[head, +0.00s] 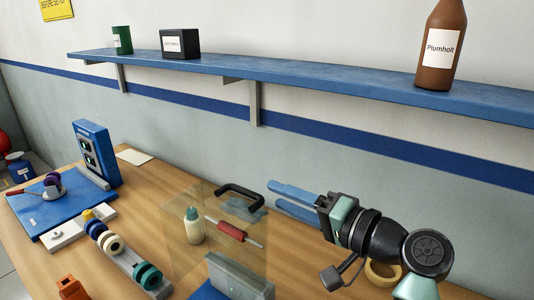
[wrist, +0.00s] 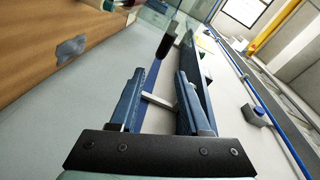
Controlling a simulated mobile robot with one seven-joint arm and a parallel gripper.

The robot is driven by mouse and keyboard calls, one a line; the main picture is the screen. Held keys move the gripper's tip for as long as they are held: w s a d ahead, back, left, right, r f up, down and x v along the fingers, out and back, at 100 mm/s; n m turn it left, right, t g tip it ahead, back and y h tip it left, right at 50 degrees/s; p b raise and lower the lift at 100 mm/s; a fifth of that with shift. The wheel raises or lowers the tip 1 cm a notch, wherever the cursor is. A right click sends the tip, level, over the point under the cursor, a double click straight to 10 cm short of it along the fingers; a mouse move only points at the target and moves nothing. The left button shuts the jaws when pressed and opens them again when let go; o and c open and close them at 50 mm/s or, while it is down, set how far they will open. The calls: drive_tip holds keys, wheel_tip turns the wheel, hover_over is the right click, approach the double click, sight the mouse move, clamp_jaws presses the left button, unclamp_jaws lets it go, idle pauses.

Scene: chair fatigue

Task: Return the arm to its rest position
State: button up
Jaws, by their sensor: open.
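My gripper (head: 271,193) is at the right of the head view, held above the back of the bench near the wall. Its two blue fingers point left, toward the black handle (head: 240,192) of a clear cover (head: 185,262). In the wrist view my gripper (wrist: 160,73) has its fingers apart with nothing between them. A gap shows between the fingertips and the dark handle bar (wrist: 167,40) beyond them.
The clear cover stands over a white bottle (head: 193,226) and a red roller (head: 231,229). A blue wall shelf (head: 300,74) runs above, carrying a brown bottle (head: 441,45). A tape roll (head: 382,275) lies below my arm. Spools (head: 110,243) sit at left.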

drive_tip(key=s+a+r+n+t+h, duration=0.15)
drive_tip(key=r+t+h, duration=0.25)
drive_tip(key=r, duration=0.4)
drive_tip(key=s+a+r+n+t+h, duration=0.15)
drive_tip(key=r+t+h, duration=0.25)
drive_tip(key=r, duration=0.5)
drive_tip(key=s+a+r+n+t+h, duration=0.2)
drive_tip(key=s+r+t, duration=0.5)
drive_tip(key=s+r, duration=0.7)
drive_tip(key=shift+s+a+r+h, duration=0.35)
drive_tip(key=shift+s+a+h, duration=0.35)
drive_tip(key=shift+h, duration=0.2)
